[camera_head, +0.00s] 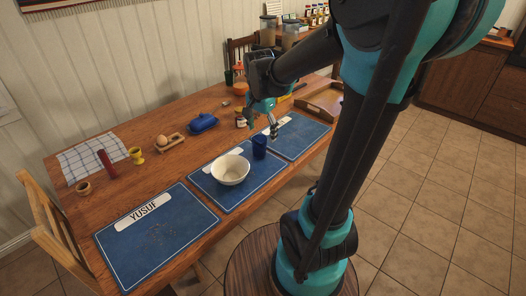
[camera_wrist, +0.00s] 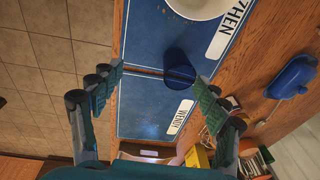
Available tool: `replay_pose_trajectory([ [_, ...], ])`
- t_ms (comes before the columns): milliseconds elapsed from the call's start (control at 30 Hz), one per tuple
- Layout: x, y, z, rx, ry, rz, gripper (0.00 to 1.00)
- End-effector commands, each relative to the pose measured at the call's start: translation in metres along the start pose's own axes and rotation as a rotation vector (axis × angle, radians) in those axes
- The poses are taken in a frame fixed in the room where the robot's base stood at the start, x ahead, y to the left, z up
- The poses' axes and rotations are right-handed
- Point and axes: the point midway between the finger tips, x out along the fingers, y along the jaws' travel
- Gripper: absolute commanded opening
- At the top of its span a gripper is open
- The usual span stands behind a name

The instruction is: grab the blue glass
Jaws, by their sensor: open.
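The blue glass (camera_head: 259,147) stands upright on the middle blue placemat, just right of the white bowl. In the wrist view the glass (camera_wrist: 180,66) lies ahead of my fingertips, nearer the right-hand finger. My gripper (camera_head: 273,130) is above the table near the glass, slightly to its right in the head view. In the wrist view my gripper (camera_wrist: 160,80) is open, with its two fingers spread wide and nothing held between them. Whether a finger touches the glass cannot be told.
The white bowl (camera_head: 230,171) sits close beside the glass. A blue butter dish (camera_head: 203,122) and an egg holder (camera_head: 170,144) stand farther back. A wooden tray (camera_head: 324,103) is at the far right. The YUSUF placemat (camera_head: 172,244) at the left is clear of dishes.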

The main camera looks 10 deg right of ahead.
Motion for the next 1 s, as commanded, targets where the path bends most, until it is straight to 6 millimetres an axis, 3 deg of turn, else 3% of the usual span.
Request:
replay_pose_trajectory([
  [33,-0.01,-0.018,-0.006,0.088,-0.006,0.024,0.75],
  [200,-0.035,-0.061,-0.019,0.386,-0.002,0.1,0.75],
  [300,-0.044,-0.076,-0.022,0.504,0.007,0.129,0.75],
  [467,-0.048,-0.085,-0.025,0.589,0.016,0.15,0.75],
  [567,-0.038,-0.085,-0.025,0.598,0.017,0.152,0.75],
  [1000,0.046,-0.072,-0.023,0.596,0.017,0.151,0.75],
])
